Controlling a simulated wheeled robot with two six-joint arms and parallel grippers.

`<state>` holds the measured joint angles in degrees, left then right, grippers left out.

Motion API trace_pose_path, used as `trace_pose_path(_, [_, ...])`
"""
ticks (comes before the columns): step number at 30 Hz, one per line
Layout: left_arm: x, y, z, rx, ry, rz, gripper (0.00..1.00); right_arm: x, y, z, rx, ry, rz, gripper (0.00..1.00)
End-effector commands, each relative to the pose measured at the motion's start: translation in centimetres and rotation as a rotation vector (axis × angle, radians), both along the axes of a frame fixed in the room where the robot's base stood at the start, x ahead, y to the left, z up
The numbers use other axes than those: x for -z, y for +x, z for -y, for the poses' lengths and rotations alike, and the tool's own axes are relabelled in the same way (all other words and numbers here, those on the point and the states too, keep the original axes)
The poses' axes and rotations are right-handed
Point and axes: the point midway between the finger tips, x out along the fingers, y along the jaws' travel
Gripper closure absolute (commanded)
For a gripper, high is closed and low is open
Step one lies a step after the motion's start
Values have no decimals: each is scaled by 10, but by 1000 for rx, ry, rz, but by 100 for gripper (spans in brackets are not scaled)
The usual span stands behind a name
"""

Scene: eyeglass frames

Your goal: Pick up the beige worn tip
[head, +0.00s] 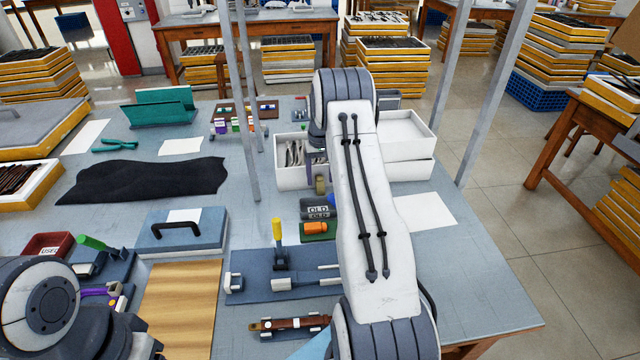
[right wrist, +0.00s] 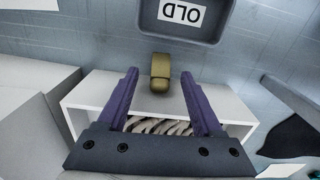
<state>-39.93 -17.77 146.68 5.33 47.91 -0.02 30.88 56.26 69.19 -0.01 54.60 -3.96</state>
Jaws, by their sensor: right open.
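The beige worn tip (right wrist: 160,72) is a small, olive-beige block between the white box and the dark OLD tray in the right wrist view. It also shows in the head view (head: 320,184), just below the right gripper's purple fingers. My right gripper (right wrist: 158,80) is open, with one purple finger on each side of the tip and visible gaps to it. In the head view the right gripper (head: 317,165) is mostly hidden behind my right arm.
The OLD tray (head: 318,208) stands in front of the tip. A white box (head: 292,178) with pale pieces is behind it, beside another white box (head: 408,168). A blue fixture with a yellow-handled clamp (head: 277,235) is nearer. A thin metal post (head: 248,120) rises at the left.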

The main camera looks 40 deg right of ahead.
Motion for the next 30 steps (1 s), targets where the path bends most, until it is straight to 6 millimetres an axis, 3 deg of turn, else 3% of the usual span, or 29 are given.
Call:
trace_pose_path(6, [-4,0,0,0,0,0,44,24,0,0,0,0,0,32])
trace_pose_path(13, [-4,0,0,0,0,0,44,26,0,0,0,0,1,32])
trace_pose_path(14, [-4,0,0,0,0,0,44,26,0,0,0,0,1,36])
trace_pose_path(19, [-4,0,0,0,0,0,44,26,0,0,0,0,1,100])
trace_pose_path(30, [-3,0,0,0,0,0,44,19,1,0,0,-2,4,100])
